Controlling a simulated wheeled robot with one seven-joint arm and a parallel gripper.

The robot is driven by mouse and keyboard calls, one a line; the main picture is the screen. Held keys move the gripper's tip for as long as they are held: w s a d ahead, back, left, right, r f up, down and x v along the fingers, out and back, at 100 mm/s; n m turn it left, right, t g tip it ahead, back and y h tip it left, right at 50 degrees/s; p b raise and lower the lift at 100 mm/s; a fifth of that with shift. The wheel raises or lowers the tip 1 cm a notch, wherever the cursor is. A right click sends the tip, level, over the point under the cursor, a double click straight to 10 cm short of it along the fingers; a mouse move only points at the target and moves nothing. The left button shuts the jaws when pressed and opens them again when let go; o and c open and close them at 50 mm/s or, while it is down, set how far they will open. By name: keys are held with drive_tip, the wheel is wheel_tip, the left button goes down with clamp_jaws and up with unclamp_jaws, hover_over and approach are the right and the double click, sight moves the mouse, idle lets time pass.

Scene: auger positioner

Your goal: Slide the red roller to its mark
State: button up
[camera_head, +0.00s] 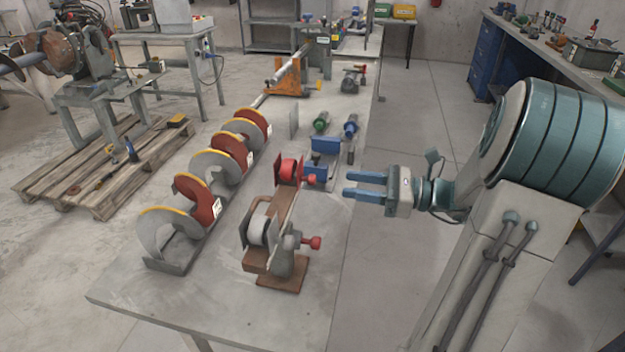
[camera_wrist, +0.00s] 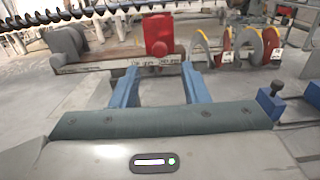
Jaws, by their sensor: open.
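The red roller (camera_head: 288,171) sits near the far end of a brown rail fixture (camera_head: 284,212) on the table. In the wrist view the red roller (camera_wrist: 157,35) stands upright on the brown rail (camera_wrist: 120,62), ahead of my fingertips. A grey roller (camera_head: 258,225) sits at the rail's near end, and it also shows in the wrist view (camera_wrist: 70,42). My gripper (camera_head: 347,183) is to the right of the fixture, blue fingers apart and empty, pointing left. Small writing on the rail's side is too blurred to read surely, and I cannot make out a mark.
A grey and red auger (camera_head: 212,200) with yellow edges lies along the table's left side. Blue blocks (camera_head: 326,146) and a green-tipped tool (camera_head: 321,122) stand beyond the fixture. The table's (camera_head: 205,302) near end is clear.

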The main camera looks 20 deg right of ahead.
sight(312, 175)
drive_tip(key=x, duration=0.9)
drive_tip(key=shift+w+a, duration=0.1)
drive_tip(key=shift+a, duration=0.15)
